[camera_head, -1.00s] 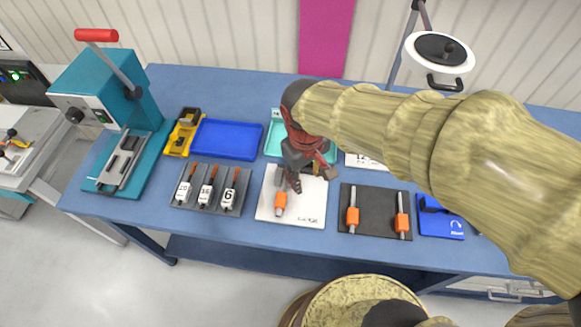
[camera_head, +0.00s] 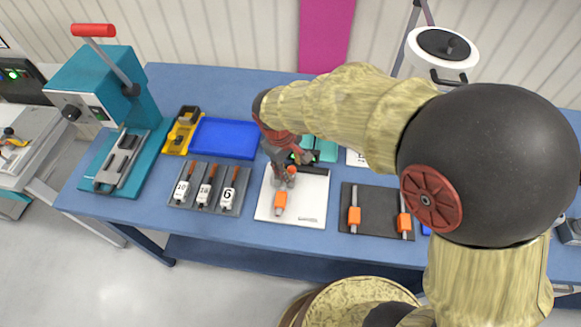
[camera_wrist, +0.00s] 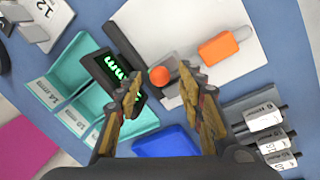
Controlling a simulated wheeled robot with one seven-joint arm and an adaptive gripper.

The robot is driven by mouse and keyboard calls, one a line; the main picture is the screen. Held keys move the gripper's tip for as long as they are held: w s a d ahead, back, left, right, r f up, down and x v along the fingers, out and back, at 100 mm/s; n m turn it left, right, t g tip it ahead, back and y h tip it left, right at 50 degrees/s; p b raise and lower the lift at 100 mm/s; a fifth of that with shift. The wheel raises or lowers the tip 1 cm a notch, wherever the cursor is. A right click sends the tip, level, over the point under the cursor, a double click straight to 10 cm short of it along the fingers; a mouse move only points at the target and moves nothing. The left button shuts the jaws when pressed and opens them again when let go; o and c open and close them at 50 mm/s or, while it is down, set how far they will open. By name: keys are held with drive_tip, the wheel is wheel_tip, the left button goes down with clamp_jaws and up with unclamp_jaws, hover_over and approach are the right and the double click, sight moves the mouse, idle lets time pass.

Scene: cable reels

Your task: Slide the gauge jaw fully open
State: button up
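The gauge lies on a white board (camera_head: 312,205). In the wrist view its black display (camera_wrist: 112,72) shows green characters, and an orange ball knob (camera_wrist: 160,76) sits on a grey plate (camera_wrist: 172,66) beside it. I take this knobbed part for the jaw; its exact opening cannot be told. An orange block (camera_wrist: 224,48) lies on the board with a gap from the knob; it also shows in the head view (camera_head: 280,203). My gripper (camera_wrist: 159,88) is open above the gauge, the knob appearing between its fingertips. I cannot tell whether the fingers touch it.
Teal trays (camera_wrist: 85,62) with size labels lie beside the display. A blue tray (camera_head: 222,139), a rack of numbered tools (camera_head: 209,188) and a black mat (camera_head: 376,225) with orange-blocked rods flank the board. A teal lever press (camera_head: 115,90) stands at the left.

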drive_tip(key=shift+f, duration=0.3)
drive_tip(key=shift+c, duration=0.3)
clamp_jaws()
drive_tip(key=shift+d, duration=0.1)
idle(0.5)
